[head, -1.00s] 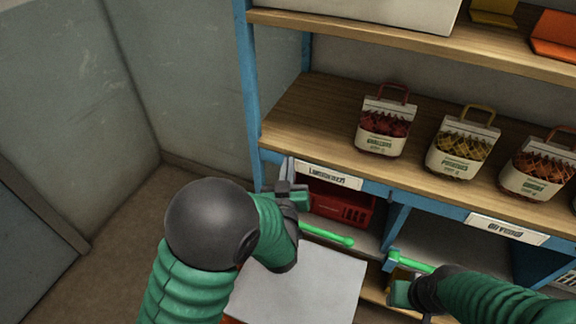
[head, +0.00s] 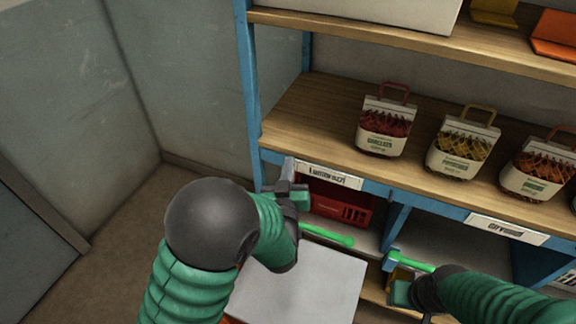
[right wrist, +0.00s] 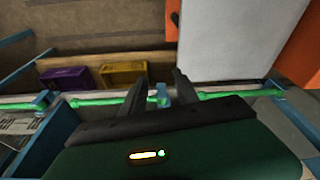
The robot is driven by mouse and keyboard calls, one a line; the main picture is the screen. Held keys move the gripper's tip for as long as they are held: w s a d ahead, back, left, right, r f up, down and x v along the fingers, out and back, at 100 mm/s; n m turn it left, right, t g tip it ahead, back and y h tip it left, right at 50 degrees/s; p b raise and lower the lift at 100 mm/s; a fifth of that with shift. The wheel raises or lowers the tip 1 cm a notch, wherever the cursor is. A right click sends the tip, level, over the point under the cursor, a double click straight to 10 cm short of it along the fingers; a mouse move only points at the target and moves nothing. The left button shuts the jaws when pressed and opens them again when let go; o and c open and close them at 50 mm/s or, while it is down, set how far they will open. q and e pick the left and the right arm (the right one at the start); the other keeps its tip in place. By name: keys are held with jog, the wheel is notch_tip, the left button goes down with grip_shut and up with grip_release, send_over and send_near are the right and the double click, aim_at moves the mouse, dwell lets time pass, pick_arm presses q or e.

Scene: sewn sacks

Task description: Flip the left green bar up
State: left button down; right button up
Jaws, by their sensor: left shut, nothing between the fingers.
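The left green bar (head: 328,235) runs along the front of the lower left bay, under the red crate; it lies low, and its left end is hidden behind my left arm. My left gripper (head: 290,188) is shut and empty, just above and left of the bar's visible part, by the blue post. I cannot tell whether it touches the bar. The bar also shows in the right wrist view (right wrist: 225,95). My right gripper (right wrist: 162,78) is open, its two fingers apart near the blue divider; in the head view it is partly hidden beside the right green bar (head: 412,262).
A red crate (head: 340,208) sits in the left bay. A white box top (head: 300,285) lies below the bar. Sacks, including a red one (head: 384,125), stand on the wooden shelf above. Purple (right wrist: 70,80) and yellow (right wrist: 123,73) crates show in the right wrist view.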

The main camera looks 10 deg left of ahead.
jog(key=shift+c, duration=0.2)
